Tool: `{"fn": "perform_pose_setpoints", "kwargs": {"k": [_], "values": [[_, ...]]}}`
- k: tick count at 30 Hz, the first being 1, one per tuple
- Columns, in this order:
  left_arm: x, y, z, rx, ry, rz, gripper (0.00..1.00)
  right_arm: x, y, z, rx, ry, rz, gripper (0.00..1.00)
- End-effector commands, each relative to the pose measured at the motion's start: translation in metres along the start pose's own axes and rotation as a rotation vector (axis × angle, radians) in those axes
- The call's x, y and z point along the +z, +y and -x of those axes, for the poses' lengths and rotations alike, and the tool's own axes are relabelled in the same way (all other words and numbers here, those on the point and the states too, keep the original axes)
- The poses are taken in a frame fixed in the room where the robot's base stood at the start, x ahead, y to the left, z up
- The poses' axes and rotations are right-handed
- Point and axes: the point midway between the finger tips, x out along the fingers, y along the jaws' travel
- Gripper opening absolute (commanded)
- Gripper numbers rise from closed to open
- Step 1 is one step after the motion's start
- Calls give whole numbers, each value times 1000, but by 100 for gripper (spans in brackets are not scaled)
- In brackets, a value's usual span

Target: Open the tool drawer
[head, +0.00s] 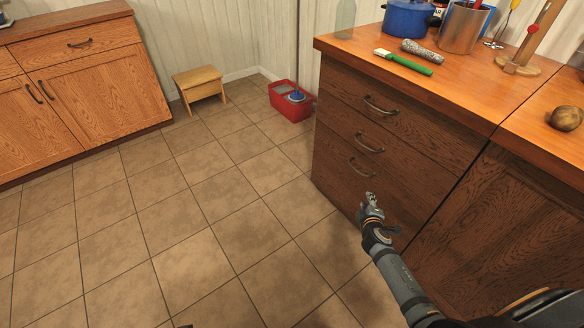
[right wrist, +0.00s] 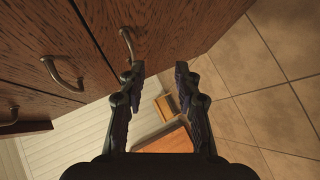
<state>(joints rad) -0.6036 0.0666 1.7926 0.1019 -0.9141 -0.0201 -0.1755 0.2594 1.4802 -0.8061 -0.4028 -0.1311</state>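A dark wooden cabinet (head: 440,135) on the right has three stacked drawers, all closed. They have curved metal handles: top (head: 380,106), middle (head: 369,143) and bottom (head: 361,168). Nothing shows which one is the tool drawer. My right gripper (head: 370,199) is in front of the drawer fronts, just below the bottom handle in the head view. In the right wrist view my right gripper (right wrist: 160,72) is open and empty. A drawer handle (right wrist: 127,45) lies just beyond its left finger, not between the fingers.
The counter top (head: 462,90) holds a blue pot (head: 408,19), a metal canister (head: 462,28) and a green-handled brush (head: 405,62). A wooden stool (head: 199,86) and a red bucket (head: 290,102) stand by the back wall. The tiled floor before the drawers is clear.

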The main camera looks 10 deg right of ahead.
Motion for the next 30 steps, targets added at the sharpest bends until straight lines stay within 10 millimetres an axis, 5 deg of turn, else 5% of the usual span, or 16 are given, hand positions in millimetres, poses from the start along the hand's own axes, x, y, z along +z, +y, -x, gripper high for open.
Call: {"fn": "perform_pose_setpoints", "kwargs": {"k": [1, 6, 9, 17, 30], "values": [[-3, 5, -19, 14, 22, -4, 40, -10, 10, -16, 104, 28, 60, 33], [-20, 19, 8, 48, 58, -18, 40, -45, 89, -4, 363, 65, 207, 33], [-24, 23, 21, 58, 67, -23, 40, -55, 113, 6, 436, 69, 243, 33], [-27, 24, 29, 62, 73, -24, 40, -60, 128, 5, 461, 69, 255, 33], [-27, 27, 16, 75, 128, -18, 40, -70, 162, -71, 459, 68, 252, 33]]}}
